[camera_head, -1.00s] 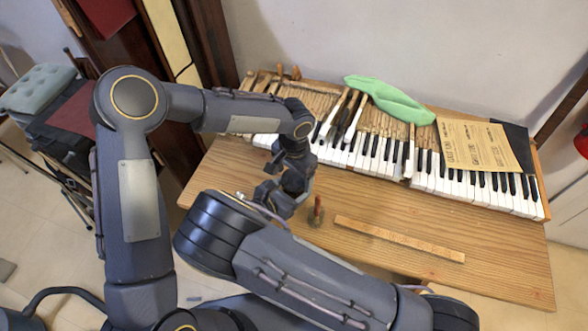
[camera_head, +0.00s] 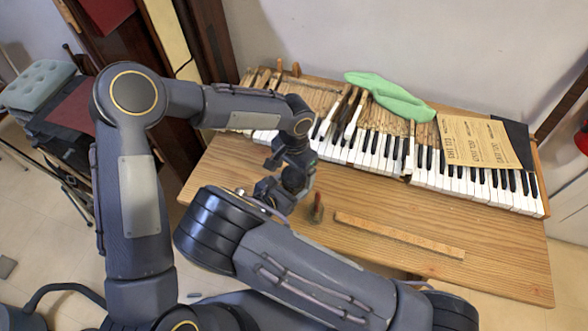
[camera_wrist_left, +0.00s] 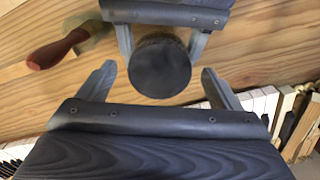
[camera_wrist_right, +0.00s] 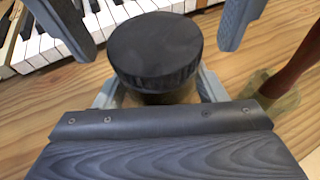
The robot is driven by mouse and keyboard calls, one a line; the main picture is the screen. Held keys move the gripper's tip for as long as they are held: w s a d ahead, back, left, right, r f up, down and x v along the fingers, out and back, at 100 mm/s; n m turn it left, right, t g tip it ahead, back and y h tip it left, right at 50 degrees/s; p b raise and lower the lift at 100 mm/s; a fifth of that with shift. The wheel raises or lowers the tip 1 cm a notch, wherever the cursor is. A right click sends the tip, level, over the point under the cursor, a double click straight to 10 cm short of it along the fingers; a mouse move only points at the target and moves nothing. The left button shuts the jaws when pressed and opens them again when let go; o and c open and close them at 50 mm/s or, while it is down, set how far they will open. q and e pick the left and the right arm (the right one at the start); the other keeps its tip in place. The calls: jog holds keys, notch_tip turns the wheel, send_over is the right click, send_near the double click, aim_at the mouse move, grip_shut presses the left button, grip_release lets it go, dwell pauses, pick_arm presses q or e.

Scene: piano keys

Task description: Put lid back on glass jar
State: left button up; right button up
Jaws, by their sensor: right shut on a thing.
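The round black lid (camera_wrist_right: 155,45) sits level on top of the glass jar (camera_wrist_right: 162,98) in the right wrist view. Only a narrow strip of glass shows below it, and I cannot tell how tightly it sits. My right gripper (camera_wrist_right: 158,86) is shut on the jar, a finger on each side below the lid. My left gripper (camera_wrist_left: 157,69) is open, its fingers wide apart with clear gaps on both sides of the lid (camera_wrist_left: 159,68). It faces the right gripper across the jar. In the head view my arms hide the jar and lid.
A red-brown handled tool (camera_head: 317,208) stands close by on the wooden desk (camera_head: 370,205); it also shows in the left wrist view (camera_wrist_left: 58,50). A wooden strip (camera_head: 400,236) lies in front. Piano keys (camera_head: 375,148), a green cloth (camera_head: 390,98) and brown paper (camera_head: 480,143) lie behind.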

pick_arm(q)
notch_tip(320, 180, up, 12)
dwell(0.6)
pick_arm(e)
jog(key=o, duration=2)
jog(key=shift+c, duration=0.2)
jog(key=b+v, duration=0.1)
jog(key=v, duration=0.6)
jog(key=shift+f+b, duration=0.1)
jog(key=shift+b, duration=0.3)
pick_arm(q)
jog(key=shift+f, duration=0.9)
pick_arm(e)
jog(key=shift+s+a+r, duration=0.2)
jog(key=shift+s+a, duration=0.1)
